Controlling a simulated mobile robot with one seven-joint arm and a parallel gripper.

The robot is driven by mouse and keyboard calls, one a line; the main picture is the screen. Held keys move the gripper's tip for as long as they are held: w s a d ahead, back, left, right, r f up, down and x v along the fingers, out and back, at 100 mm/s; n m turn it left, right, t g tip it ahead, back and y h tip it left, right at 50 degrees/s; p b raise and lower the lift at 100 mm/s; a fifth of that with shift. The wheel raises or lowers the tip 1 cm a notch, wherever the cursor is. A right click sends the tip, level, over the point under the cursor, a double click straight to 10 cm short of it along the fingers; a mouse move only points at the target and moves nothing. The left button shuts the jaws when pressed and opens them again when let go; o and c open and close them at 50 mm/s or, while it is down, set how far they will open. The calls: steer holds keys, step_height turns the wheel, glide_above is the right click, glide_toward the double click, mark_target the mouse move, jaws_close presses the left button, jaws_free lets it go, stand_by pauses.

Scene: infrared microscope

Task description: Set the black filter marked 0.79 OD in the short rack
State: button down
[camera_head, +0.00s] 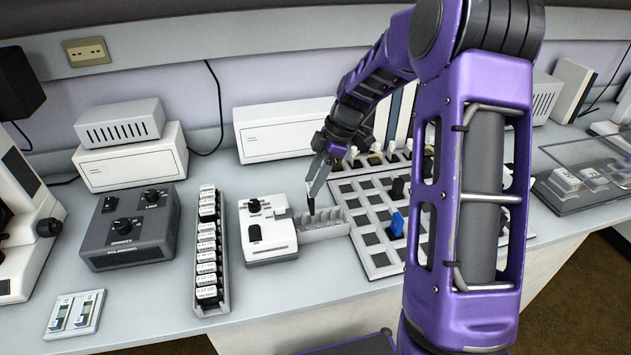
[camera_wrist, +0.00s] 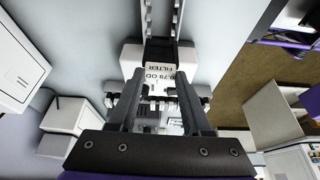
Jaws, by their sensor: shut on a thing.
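The black filter (camera_head: 311,207) hangs upright below my gripper (camera_head: 313,190) in the head view, small and dark. In the wrist view the filter (camera_wrist: 160,76) sits between my two fingers (camera_wrist: 158,90), its white label reading 0.79 OD FILTER. My gripper is shut on it. The short rack (camera_head: 334,228) is a pale grey slotted rack right of a white device with knobs. The filter's lower end is at the rack's left end; I cannot tell whether it is inside a slot or just above.
A long rack (camera_head: 225,255) with several labelled filters stands left of the white device (camera_head: 268,232). A slotted board (camera_head: 380,260) with a blue piece (camera_head: 397,225) lies right of the short rack. A dark grey control box (camera_head: 130,235) stands left.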

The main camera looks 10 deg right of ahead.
steer(key=shift+w, duration=0.1)
steer(key=shift+f+b, duration=2.45)
steer(key=shift+f, duration=1.6)
steer(key=shift+f+b, duration=0.2)
steer(key=shift+b, duration=0.15)
jaws_free()
steer(key=shift+r, duration=0.1)
step_height(320, 180, up, 11)
steer(key=p, duration=0.6)
steer(key=shift+p, duration=0.3)
